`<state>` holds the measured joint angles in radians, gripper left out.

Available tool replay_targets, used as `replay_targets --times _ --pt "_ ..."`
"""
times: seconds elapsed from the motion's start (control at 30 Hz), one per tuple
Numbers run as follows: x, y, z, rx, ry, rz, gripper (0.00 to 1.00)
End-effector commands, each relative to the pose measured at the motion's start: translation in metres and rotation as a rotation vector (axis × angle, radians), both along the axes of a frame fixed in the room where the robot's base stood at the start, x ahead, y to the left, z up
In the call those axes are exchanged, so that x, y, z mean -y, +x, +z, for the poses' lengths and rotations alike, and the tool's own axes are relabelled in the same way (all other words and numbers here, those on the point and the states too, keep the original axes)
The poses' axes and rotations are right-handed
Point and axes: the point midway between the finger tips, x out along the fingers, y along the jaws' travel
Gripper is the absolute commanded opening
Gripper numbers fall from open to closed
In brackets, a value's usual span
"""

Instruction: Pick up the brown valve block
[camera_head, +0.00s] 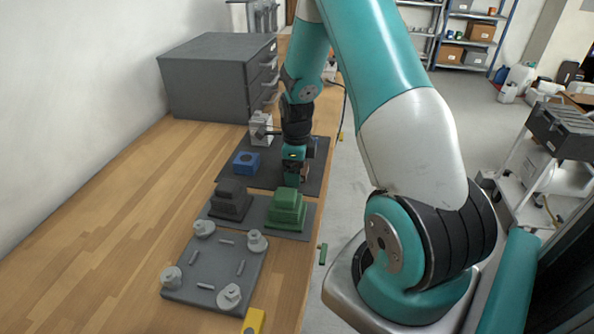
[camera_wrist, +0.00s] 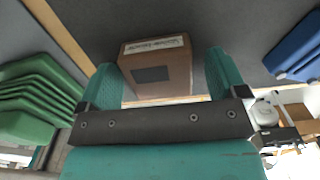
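The brown valve block (camera_wrist: 160,72) shows in the wrist view as a box with a pale label strip on its upper edge and a dark rectangle on its face. My gripper (camera_wrist: 164,78) has its two teal fingers on either side of the block. The left finger is close to the block, and whether it touches cannot be told. A gap shows between the block and the right finger. In the head view my gripper (camera_head: 296,178) points down over the dark mat (camera_head: 262,179), and mostly hides the block.
A blue block (camera_head: 246,162) and a grey-white device (camera_head: 261,128) stand left of my gripper. Nearer are a black stepped block (camera_head: 230,200), a green stepped block (camera_head: 286,210) and a grey plate (camera_head: 205,270) with posts. A grey drawer cabinet (camera_head: 205,85) stands behind. The left bench is clear.

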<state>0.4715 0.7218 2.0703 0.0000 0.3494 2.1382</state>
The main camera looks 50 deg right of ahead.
Motion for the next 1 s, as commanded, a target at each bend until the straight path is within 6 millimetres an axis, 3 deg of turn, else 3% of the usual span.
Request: replay_targets --times 0.03,0.23,0.27,0.67,0.83,1.0 --pt "0.0 0.0 0.0 0.0 0.0 0.0 0.8" --pt "0.0 0.0 0.0 0.0 0.0 0.0 0.34" --pt "0.0 0.0 0.0 0.0 0.0 0.0 0.32" --pt "0.001 0.001 0.011 0.003 -0.002 0.0 0.32" --pt "0.001 0.002 0.041 0.007 -0.004 0.0 0.32" --pt "0.001 0.001 0.094 0.008 -0.004 0.0 0.32"
